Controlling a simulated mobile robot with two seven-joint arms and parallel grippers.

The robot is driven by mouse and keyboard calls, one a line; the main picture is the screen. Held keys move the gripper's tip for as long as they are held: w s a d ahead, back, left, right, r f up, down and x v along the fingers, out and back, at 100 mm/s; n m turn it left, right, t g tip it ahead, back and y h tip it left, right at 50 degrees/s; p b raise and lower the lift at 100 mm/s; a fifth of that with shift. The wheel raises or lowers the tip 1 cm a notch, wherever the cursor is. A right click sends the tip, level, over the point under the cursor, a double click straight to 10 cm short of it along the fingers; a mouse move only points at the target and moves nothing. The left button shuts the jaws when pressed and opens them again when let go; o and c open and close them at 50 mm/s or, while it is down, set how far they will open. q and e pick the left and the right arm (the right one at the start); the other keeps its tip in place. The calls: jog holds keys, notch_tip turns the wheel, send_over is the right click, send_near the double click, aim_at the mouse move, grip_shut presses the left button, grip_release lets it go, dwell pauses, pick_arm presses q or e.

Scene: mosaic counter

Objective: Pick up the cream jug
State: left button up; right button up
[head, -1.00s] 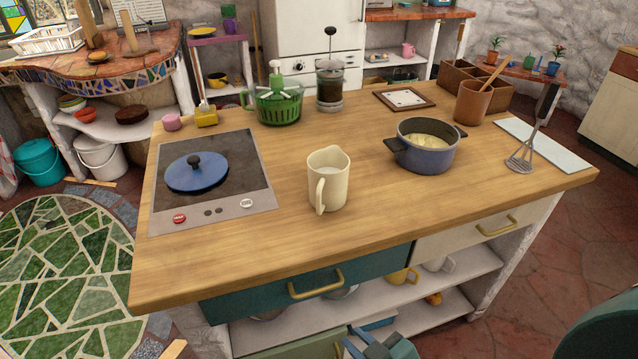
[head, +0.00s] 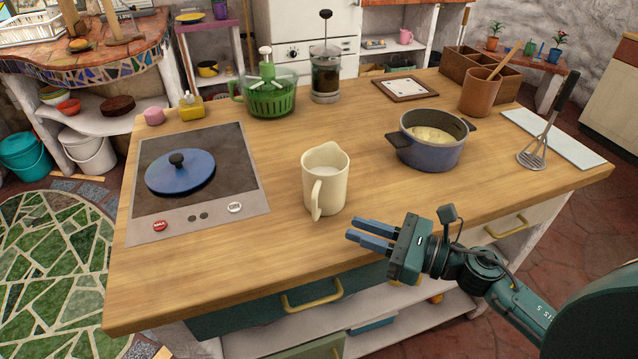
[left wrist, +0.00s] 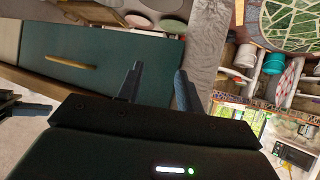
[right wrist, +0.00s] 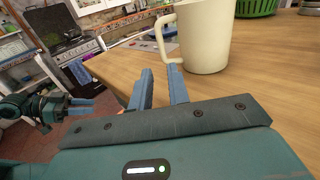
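The cream jug (head: 326,182) stands upright on the wooden counter near its front edge, its handle toward the front left. My right gripper (head: 352,228) is in front of the jug and to its right, fingers apart and empty, not touching it. In the right wrist view, the jug (right wrist: 206,40) stands just beyond the right gripper's fingertips (right wrist: 160,69), its handle above them. My left gripper (left wrist: 157,70) shows in the left wrist view, open and empty, facing the teal drawer front. It is out of the head view.
A blue pot (head: 430,148) stands right of the jug. A green-bowled spinner (head: 270,98) and a French press (head: 326,72) stand behind. The counter (head: 240,258) around the jug is clear.

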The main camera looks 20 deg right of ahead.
aim_at(314, 218)
jog(key=p+x, duration=0.1)
jog(key=x, duration=0.3)
jog(key=shift+w+a+r, duration=0.1)
jog(key=shift+w+a, duration=0.1)
jog(key=shift+w, duration=0.1)
jog(key=shift+w+a, duration=0.2)
jog(key=p+x, duration=0.2)
jog(key=x, duration=0.2)
jog(key=shift+w+r, duration=0.15)
jog(key=shift+w, duration=0.15)
jog(key=shift+a, duration=0.15)
pick_arm(q)
jog(key=shift+s+a+n+g+y, duration=0.15)
jog(key=shift+s+a+y, duration=0.1)
jog(key=shift+a, duration=0.25)
jog(key=shift+s+a+n+g+y, duration=0.15)
jog(key=shift+a+y, duration=0.1)
jog(key=shift+a, duration=0.2)
jog(key=shift+w, duration=0.1)
pick_arm(e)
jog(key=shift+c, duration=0.6)
grip_shut()
pick_arm(q)
jog(key=shift+d+r, duration=0.1)
pick_arm(e)
jog(key=shift+w, duration=0.1)
